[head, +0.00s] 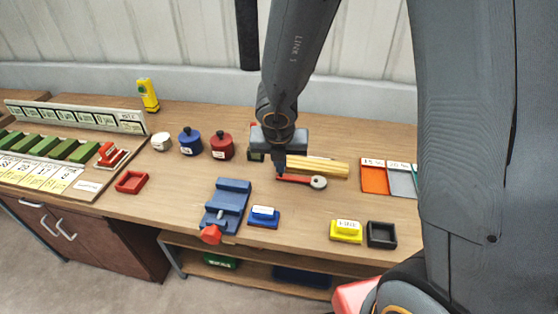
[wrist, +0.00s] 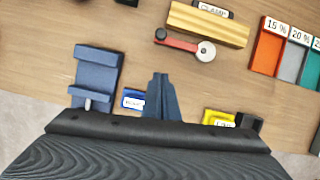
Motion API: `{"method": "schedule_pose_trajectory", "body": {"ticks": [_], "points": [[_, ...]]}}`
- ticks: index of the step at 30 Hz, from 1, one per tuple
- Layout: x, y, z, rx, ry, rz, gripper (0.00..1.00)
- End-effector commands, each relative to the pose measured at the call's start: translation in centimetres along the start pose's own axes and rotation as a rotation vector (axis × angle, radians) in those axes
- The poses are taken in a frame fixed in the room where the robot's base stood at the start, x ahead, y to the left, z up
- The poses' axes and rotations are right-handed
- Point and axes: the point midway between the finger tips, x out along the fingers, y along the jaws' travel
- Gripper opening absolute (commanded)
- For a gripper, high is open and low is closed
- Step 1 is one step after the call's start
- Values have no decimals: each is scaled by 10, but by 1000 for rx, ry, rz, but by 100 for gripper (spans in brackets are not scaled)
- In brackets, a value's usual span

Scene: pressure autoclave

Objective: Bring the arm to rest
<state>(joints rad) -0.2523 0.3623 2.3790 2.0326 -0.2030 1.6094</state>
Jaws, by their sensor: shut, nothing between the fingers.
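My gripper (head: 281,169) is above the wooden table (head: 180,207) in the head view, pointing down, with its fingers together and nothing between them. In the wrist view my gripper (wrist: 160,78) also shows shut and empty. A red-handled tool with a round grey end (head: 319,182) appears just beside the fingertips in the head view. In the wrist view this tool (wrist: 206,52) lies farther off, beyond the fingertips, so the fingers look apart from it. My arm comes down from the top of the head view and hides part of the table behind it.
A blue vise (head: 228,199), a blue block (head: 264,215), a yellow block (head: 346,229) and a black tray (head: 381,234) stand near the front edge. A yellow wooden block (head: 325,168) lies behind the tool. Jars (head: 221,145) and a red tray (head: 131,182) are left.

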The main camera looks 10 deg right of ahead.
Motion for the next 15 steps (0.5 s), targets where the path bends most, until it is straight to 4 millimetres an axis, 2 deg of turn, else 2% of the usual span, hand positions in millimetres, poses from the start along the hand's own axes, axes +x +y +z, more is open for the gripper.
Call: {"method": "schedule_pose_trajectory", "body": {"ticks": [5,8,11,15], "points": [[0,0,0,-4,-1,1,0],[1,1,3,-69,-12,13,0],[3,3,10,-251,-41,44,0],[4,9,17,-681,-104,106,0]]}}
